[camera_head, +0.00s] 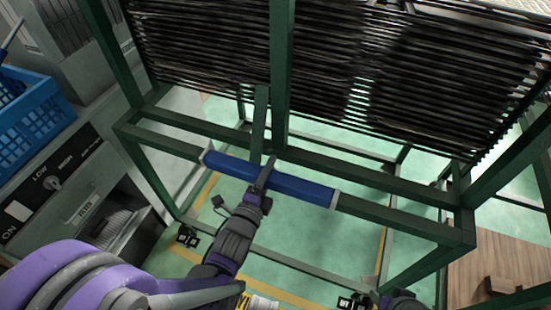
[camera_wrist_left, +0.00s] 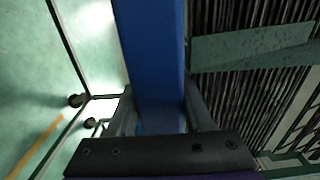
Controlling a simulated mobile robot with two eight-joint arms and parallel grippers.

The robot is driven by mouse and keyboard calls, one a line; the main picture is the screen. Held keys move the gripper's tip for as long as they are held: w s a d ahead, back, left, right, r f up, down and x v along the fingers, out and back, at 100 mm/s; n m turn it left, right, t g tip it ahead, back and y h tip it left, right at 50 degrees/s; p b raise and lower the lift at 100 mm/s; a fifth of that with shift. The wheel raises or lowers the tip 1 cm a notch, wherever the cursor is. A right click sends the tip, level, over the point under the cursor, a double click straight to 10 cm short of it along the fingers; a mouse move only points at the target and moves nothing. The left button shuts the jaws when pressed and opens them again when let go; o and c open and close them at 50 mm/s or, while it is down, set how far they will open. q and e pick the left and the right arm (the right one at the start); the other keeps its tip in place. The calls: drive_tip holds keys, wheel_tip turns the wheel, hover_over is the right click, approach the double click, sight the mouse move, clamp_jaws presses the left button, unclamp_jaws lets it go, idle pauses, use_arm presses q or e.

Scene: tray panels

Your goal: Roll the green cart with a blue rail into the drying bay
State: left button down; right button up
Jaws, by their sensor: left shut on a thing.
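The green cart (camera_head: 395,220) is a dark green metal frame on casters, with stacked dark slatted panels (camera_head: 330,70) above. Its blue rail (camera_head: 300,187) runs across the near side of the frame. My left gripper (camera_head: 264,176) is shut around the blue rail, near its middle. In the left wrist view, the blue rail (camera_wrist_left: 153,60) passes between the two fingers of my left gripper (camera_wrist_left: 160,110). The fingers hide part of the rail. The drying bay cannot be made out for certain.
A grey unit with a control panel (camera_head: 50,185) marked LOW, HIGH and ON stands close on the left. A blue crate (camera_head: 35,115) rests on it. Green floor (camera_head: 290,240) with yellow lines shows under the cart.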

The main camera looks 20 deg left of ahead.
use_arm(q)
drive_tip(key=shift+s, duration=0.6)
drive_tip(key=shift+c, duration=1.5)
unclamp_jaws()
